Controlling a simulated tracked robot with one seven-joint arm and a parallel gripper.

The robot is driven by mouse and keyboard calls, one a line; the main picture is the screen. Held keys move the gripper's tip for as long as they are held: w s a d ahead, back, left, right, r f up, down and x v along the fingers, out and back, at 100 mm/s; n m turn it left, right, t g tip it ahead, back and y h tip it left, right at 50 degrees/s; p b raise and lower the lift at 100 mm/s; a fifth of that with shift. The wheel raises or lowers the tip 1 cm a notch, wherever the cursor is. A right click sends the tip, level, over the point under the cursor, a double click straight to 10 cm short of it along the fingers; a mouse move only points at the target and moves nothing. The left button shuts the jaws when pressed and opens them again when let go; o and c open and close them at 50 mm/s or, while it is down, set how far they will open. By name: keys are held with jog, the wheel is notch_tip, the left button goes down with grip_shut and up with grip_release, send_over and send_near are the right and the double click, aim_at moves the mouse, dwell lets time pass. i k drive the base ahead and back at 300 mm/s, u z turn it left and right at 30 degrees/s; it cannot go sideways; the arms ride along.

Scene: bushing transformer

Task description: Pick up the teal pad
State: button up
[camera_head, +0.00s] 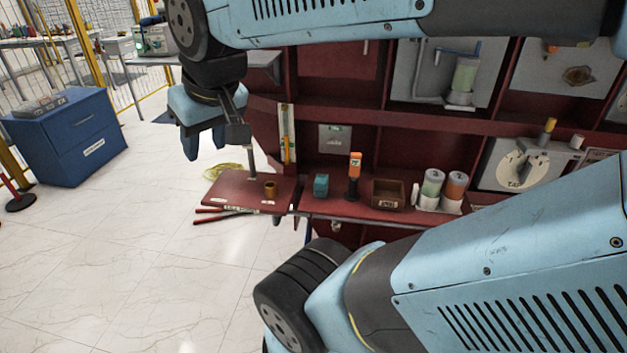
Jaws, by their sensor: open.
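The teal pad (321,184) is a small teal block on the dark red shelf, right of the shelf's left corner. It stands left of an orange-topped black item. My gripper (206,152) hangs at the upper left of the pad, with its fingers pointing down. The fingers are apart and nothing shows between them. A clear gap separates it from the pad in the picture; the depth between them is hard to tell.
A red board (238,191) with a brass cup (270,189) juts out left of the pad. Right of the pad are the orange-topped item (355,175), a brown open box (387,193) and two capped canisters (432,188). A blue cabinet (68,136) stands far left.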

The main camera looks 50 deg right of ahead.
aim_at(320, 183)
jog(key=z, duration=0.8)
jog(key=k, duration=0.5)
jog(key=z, duration=0.05)
jog(key=i, duration=0.5)
jog(key=u, duration=0.1)
